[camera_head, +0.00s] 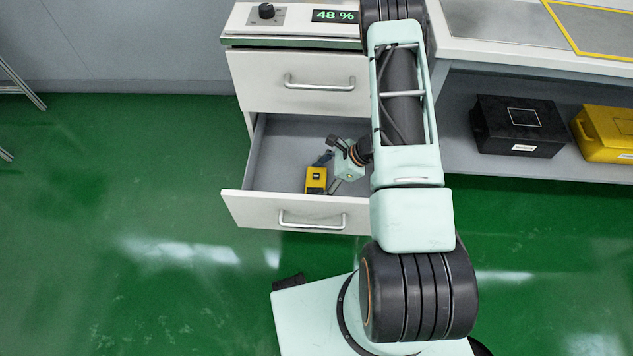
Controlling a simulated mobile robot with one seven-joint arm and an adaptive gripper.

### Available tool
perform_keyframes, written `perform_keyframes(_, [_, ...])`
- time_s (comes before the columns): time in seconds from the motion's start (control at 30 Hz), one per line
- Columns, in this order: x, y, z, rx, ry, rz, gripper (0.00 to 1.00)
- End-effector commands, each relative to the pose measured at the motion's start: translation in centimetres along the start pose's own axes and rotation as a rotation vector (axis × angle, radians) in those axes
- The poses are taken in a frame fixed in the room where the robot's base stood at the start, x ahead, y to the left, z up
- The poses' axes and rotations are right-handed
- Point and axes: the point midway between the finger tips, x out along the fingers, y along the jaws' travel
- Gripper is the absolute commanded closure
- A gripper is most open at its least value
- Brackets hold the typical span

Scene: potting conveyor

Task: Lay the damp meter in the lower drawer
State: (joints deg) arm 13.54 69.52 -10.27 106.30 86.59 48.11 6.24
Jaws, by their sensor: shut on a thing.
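The lower drawer (250,206) of the white cabinet is pulled open, and its grey inside shows. The damp meter (316,179) is a small yellow box with a dark face, low inside the drawer's outline near the front panel. My gripper (326,170) reaches in from the right and is shut on the damp meter. Whether the meter touches the drawer floor I cannot tell. My arm covers the drawer's right side, and the fingertips are small and partly hidden.
The upper drawer (298,82) is shut. A panel with a black knob and a "48 %" display (335,16) is on top. A black box (518,126) and a yellow box (606,133) sit on the shelf at right.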

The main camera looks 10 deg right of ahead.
Motion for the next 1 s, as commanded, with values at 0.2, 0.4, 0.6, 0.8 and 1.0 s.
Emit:
perform_keyframes(0.2, [0.5,-0.1,-0.3,0.000,-0.001,-0.001,0.47])
perform_keyframes(0.4, [0.7,0.0,-0.5,0.000,-0.001,-0.001,0.16])
perform_keyframes(0.6, [0.6,0.0,-0.5,0.000,-0.001,-0.001,0.00])
perform_keyframes(0.8, [0.6,0.0,-0.5,0.000,-0.001,-0.001,0.00])
perform_keyframes(1.0, [-0.5,-0.1,-0.2,0.000,-0.001,-0.003,0.00])
